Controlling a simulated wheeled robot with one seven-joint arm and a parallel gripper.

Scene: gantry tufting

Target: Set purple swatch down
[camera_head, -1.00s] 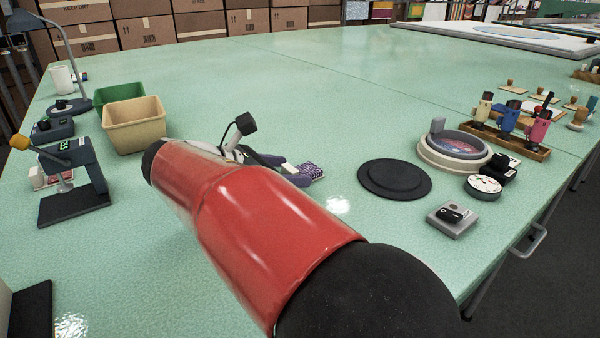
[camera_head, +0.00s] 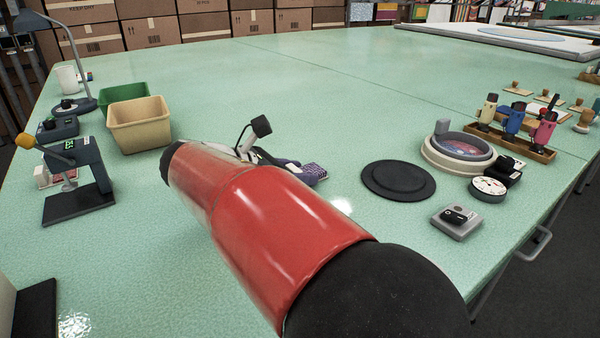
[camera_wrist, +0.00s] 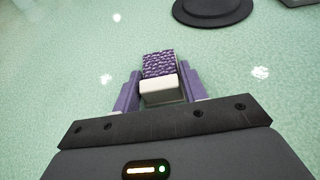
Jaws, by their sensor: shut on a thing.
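The purple swatch (camera_wrist: 159,64) has a patterned purple face and a white block-like near end. It is between the two purple fingers of my gripper (camera_wrist: 158,88) in the wrist view, and the gripper is shut on it. In the head view the swatch (camera_head: 314,172) shows just past my gripper (camera_head: 290,168), over the green table (camera_head: 300,80). My red arm hides part of the gripper there. I cannot tell whether the swatch touches the table.
A black round disc (camera_head: 398,180) lies to the right of the swatch. A round dish device (camera_head: 458,150) and a small grey box (camera_head: 455,222) stand further right. A cream bin (camera_head: 139,125) and a dark press (camera_head: 82,185) are at the left. Table around the swatch is clear.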

